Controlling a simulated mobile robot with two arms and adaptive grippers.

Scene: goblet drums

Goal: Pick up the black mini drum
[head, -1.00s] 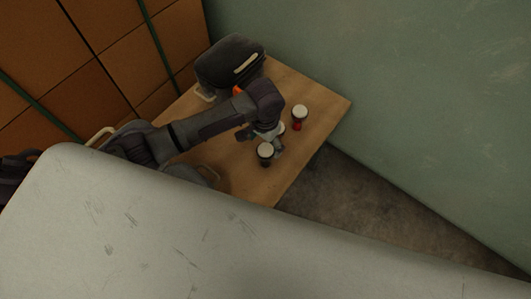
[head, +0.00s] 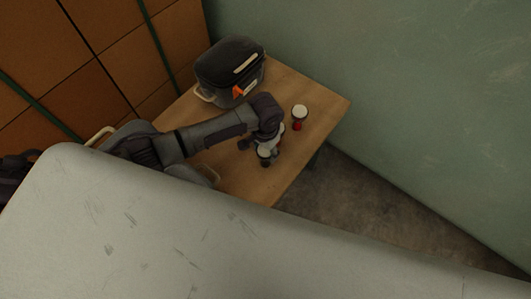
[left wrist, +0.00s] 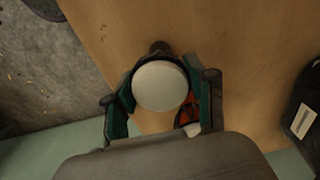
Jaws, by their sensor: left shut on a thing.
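The black mini drum (head: 264,158), with a pale round head, stands on the wooden table (head: 315,97) near its front edge. In the left wrist view its pale head (left wrist: 160,85) sits between the teal fingers, with its dark foot showing just beyond. My left gripper (head: 262,147) reaches down over the drum and is shut on it. It also shows in the left wrist view (left wrist: 162,106). I cannot tell whether the drum is clear of the table. My right gripper is not in view.
A red drum (head: 298,118) with a white top stands farther back right. A red-and-black drum (left wrist: 186,112) is partly hidden beside the right finger. A dark case (head: 230,68) with an orange part stands at the table's back. A grey surface (head: 190,230) fills the foreground.

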